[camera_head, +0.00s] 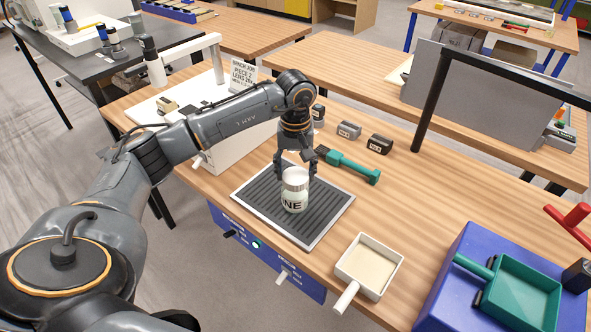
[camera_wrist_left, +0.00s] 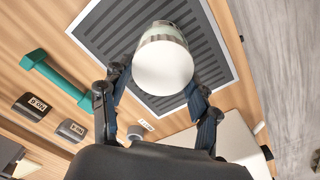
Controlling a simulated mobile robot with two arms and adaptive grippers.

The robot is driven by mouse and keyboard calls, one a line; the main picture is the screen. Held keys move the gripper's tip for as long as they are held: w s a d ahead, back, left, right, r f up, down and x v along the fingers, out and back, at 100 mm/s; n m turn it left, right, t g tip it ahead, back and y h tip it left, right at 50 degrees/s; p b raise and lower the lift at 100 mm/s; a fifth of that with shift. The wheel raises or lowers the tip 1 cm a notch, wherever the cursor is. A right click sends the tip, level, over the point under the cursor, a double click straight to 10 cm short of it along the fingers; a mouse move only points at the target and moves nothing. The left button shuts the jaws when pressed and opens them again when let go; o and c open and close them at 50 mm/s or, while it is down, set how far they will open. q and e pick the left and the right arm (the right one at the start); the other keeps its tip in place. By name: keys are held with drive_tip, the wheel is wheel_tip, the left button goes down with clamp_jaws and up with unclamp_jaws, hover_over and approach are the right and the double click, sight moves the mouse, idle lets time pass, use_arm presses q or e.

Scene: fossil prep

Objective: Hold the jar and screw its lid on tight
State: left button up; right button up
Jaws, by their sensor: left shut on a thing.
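The jar (camera_head: 294,203) is pale, with dark letters on its label, and stands upright over the ribbed dark mat (camera_head: 262,188). Its whitish lid (camera_head: 295,174) sits on top, and in the left wrist view the lid (camera_wrist_left: 163,68) shows as a pale disc. I cannot tell how tight it is. My left gripper (camera_head: 295,170) comes down from behind, with a finger on each side of the jar's upper part. It is shut on the jar; the exact contact height is unclear. My right gripper is in neither view.
A green-handled brush (camera_head: 350,167) and small dark labelled blocks (camera_head: 380,144) lie behind and right of the mat. A white scoop tray (camera_head: 369,263) stands in front right. A green scoop (camera_head: 520,288) rests on a blue box (camera_head: 455,250). The table between is clear.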

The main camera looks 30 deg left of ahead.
sight(295, 173)
use_arm(q)
drive_tip(key=o, duration=1.8)
drive_tip(key=shift+c, duration=0.2)
wheel_tip(295, 173, up, 7)
drive_tip(key=p, duration=0.3)
drive_tip(key=shift+r+p, duration=0.1)
drive_tip(key=shift+p, duration=0.3)
